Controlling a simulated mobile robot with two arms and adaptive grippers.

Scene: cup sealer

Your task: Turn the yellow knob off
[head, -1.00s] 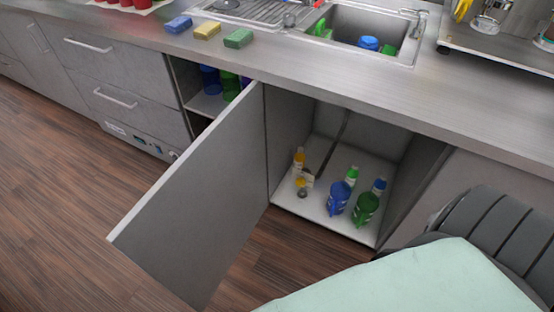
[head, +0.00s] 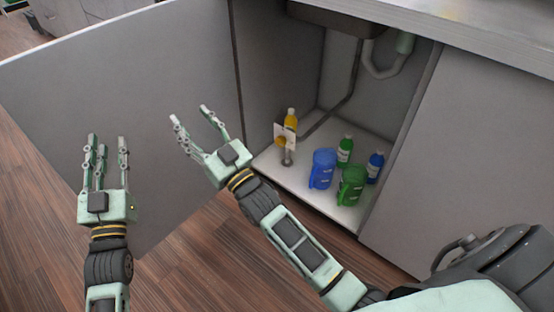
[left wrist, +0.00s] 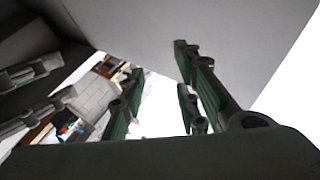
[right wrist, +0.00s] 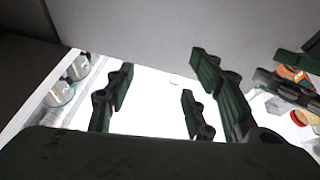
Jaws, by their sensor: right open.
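My left gripper (head: 107,140) is open and empty, further left in front of the door. Neither wrist view shows the knob; fingers stand apart in the left wrist view (left wrist: 160,58) and right wrist view (right wrist: 162,62).
The grey cabinet door (head: 140,70) stands wide open at left. A drain pipe (head: 385,70) hangs above.

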